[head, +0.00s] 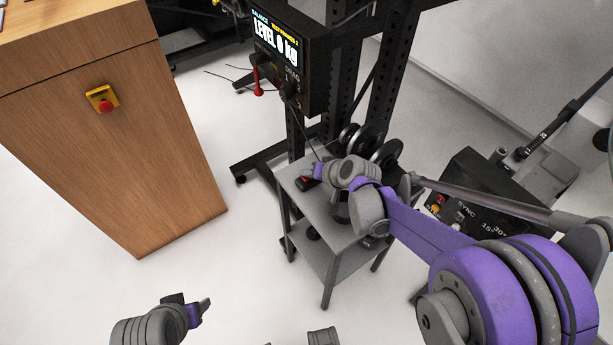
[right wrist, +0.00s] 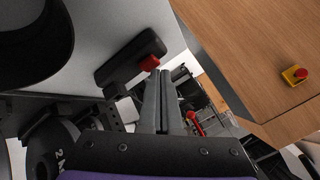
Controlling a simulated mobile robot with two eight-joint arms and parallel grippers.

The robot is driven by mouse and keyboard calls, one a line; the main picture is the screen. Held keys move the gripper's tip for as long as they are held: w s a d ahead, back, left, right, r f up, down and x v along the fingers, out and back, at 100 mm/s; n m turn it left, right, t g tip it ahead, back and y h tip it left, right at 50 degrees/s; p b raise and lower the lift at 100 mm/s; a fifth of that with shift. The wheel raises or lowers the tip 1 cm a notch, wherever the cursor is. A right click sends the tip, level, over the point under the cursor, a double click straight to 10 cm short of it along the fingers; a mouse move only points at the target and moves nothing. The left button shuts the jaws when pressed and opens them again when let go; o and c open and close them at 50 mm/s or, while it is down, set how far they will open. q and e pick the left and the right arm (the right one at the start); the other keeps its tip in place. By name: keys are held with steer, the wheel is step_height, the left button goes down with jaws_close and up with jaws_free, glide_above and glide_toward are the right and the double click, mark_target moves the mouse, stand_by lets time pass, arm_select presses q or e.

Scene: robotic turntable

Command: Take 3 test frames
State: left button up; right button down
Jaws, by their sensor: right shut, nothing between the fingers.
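A small black handheld remote with a red button (head: 307,182) lies on the grey cart top (head: 296,167). In the right wrist view the black remote (right wrist: 118,62) lies just beyond my fingertips, with its red button (right wrist: 149,62) close to them. My right gripper (head: 318,171) is over the cart, shut and empty; its fingers (right wrist: 161,78) are together. Whether they touch the button I cannot tell. The display box (head: 282,42) shows "LEVEL 0 kg" and a small yellow line that seems to read "TEST FRAMES 2". My left gripper (head: 203,306) is low at the left, its jaws unclear.
A wooden cabinet (head: 130,150) with a red stop button (head: 104,102) stands at the left. Black weight plates (head: 370,138) are behind the cart. A black SYNC control box (head: 465,200) is at the right. White floor is free between the cabinet and the cart.

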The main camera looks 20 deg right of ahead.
steer(key=shift+f, duration=0.35)
steer(key=shift+r, duration=0.1)
stand_by(0.4)
steer(key=shift+r+p, duration=0.5)
steer(key=shift+r, duration=0.3)
step_height(320, 180, up, 5)
steer(key=p, duration=0.3)
steer(key=shift+p, duration=0.4)
stand_by(0.3)
